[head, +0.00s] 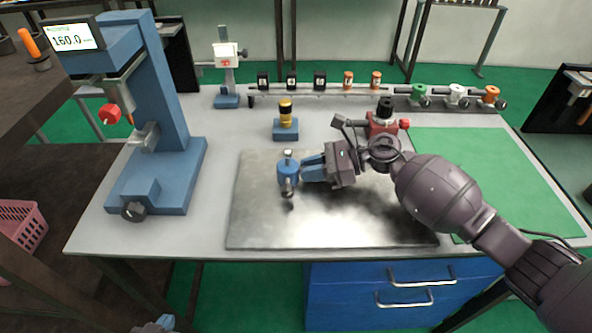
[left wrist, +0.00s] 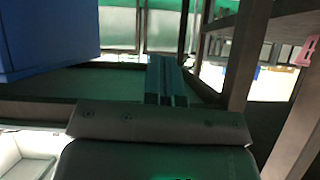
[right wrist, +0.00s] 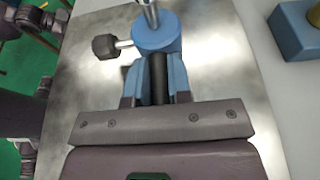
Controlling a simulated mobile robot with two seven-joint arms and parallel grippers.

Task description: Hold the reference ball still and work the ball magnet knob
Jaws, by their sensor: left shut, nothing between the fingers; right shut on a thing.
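The reference ball (head: 288,153) is a small silver ball above a blue cylindrical base (head: 288,174) on the dark steel plate. In the right wrist view, the base (right wrist: 156,33) has a silver post rising from its top. The ball magnet knob (right wrist: 105,46) is dark and sits on a short silver shaft at the base's side facing the table's front. My right gripper (right wrist: 157,80) is shut on a dark handle projecting from the base. My left gripper (head: 158,324) is shut and empty, low in front of the table; its fingers show in the left wrist view (left wrist: 166,78).
The steel plate (head: 330,235) has free room in front of the base. A blue press-like stand (head: 165,100) with a display is at left. A yellow-topped blue block (head: 285,132) is behind. A red fixture (head: 383,124) is beyond my right wrist. A green mat (head: 500,170) lies at right.

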